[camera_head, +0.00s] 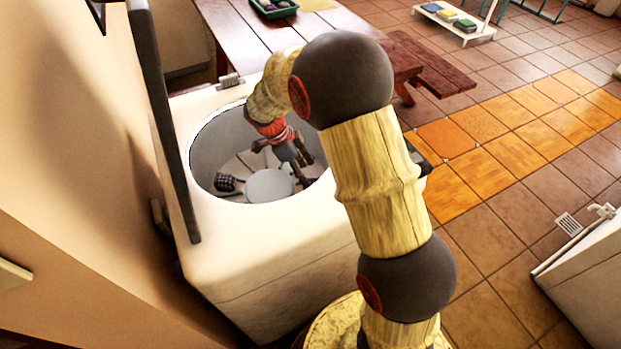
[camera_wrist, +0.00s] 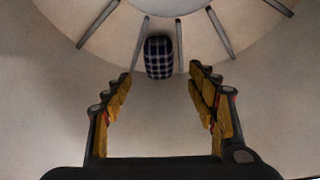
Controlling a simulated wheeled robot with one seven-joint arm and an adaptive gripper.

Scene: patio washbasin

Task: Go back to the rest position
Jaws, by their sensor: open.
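My gripper (camera_head: 297,166) is down inside the round opening of a white top-loading washing machine (camera_head: 268,262). In the wrist view my gripper (camera_wrist: 160,90) is open, with nothing between its fingers. A dark blue checked cloth item (camera_wrist: 158,57) lies on the drum floor beyond the fingertips, apart from them. The same checked item (camera_head: 227,183) shows at the left of the drum in the head view. My arm reaches over the machine's front and hides part of its right side.
The drum wall (camera_head: 215,140) surrounds my gripper closely. The raised lid (camera_head: 165,120) stands at the left beside the wall. A wooden table (camera_head: 225,30) with a dark green tray (camera_head: 274,8) is behind.

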